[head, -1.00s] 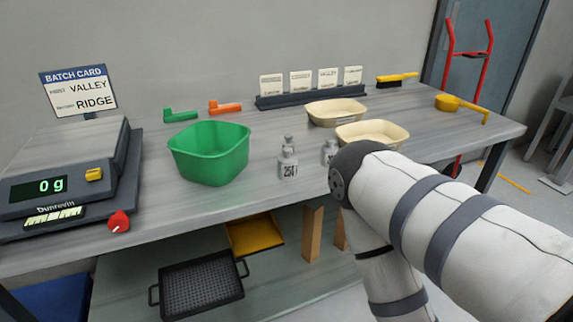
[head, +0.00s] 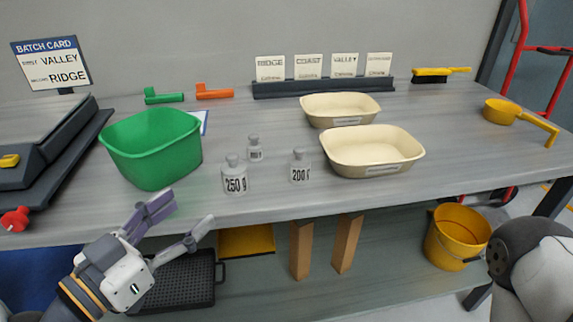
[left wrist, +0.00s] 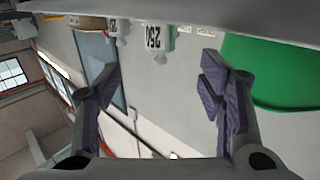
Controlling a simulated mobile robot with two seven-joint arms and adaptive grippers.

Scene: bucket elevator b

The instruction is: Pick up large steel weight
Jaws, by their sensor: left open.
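The large steel weight, labelled 250 g (head: 234,179), stands upright on the grey bench near its front edge, right of the green bin. It also shows near the top of the left wrist view (left wrist: 157,38), beyond my fingertips. A 200 g weight (head: 300,170) stands to its right, and a smaller weight (head: 254,152) stands behind it. My left gripper (head: 187,212) is open and empty in front of the bench edge, to the lower left of the 250 g weight and apart from it. My right gripper is out of view; only part of my right arm shows at lower right.
The green bin (head: 151,155) stands close to the left of the weights. Two cream trays (head: 378,157) (head: 330,106) stand to the right. A scale (head: 65,140) is at the far left. A yellow bucket (head: 456,240) and wooden posts (head: 301,250) are below the bench top.

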